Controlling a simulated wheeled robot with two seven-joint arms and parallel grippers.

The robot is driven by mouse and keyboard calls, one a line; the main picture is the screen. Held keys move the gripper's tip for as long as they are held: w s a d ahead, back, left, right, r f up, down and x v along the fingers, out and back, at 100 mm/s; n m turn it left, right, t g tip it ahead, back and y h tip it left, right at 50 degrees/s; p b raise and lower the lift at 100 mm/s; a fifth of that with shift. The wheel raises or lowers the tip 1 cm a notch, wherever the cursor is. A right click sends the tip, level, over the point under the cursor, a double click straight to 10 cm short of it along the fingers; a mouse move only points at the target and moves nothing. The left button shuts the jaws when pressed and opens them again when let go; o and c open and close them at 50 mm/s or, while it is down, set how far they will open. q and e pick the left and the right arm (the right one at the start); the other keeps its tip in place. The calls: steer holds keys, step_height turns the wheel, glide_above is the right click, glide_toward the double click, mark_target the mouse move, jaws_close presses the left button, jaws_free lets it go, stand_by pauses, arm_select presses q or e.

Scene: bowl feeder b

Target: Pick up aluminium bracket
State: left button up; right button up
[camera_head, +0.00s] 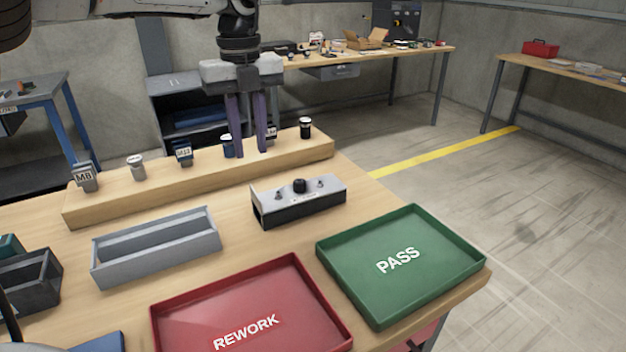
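I cannot surely identify the aluminium bracket. A grey metal, open-topped channel-shaped piece (155,258) lies on the table at centre left. A black block fixture (300,211) with a light metal top, a black knob and small pins stands to its right. My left gripper (248,153) hangs from above, fingers pointing down, at the wooden rack (200,185) behind both. Its two fingers are apart, with nothing visible between them. They partly cover small items on the rack. My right gripper is not in view.
The rack carries several small labelled pieces, including one marked M8 (84,177) and a black cylinder (305,128). A red REWORK tray (250,285) and a green PASS tray (335,275) lie in front. Dark bins (28,282) stand at the left edge.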

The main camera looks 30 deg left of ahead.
mark_target(265, 203)
arm_select(q)
steer(key=shift+s+d+f+p, duration=0.1)
steer(key=shift+s+f+p, duration=0.05)
steer(key=shift+f, duration=1.4)
steer(key=shift+s+d+f+p, duration=0.1)
steer(key=shift+f, duration=1.5)
steer(key=shift+s+d+f+p, duration=0.1)
steer(key=shift+s+f+p, duration=0.05)
steer(key=shift+f, duration=1.4)
jaws_close()
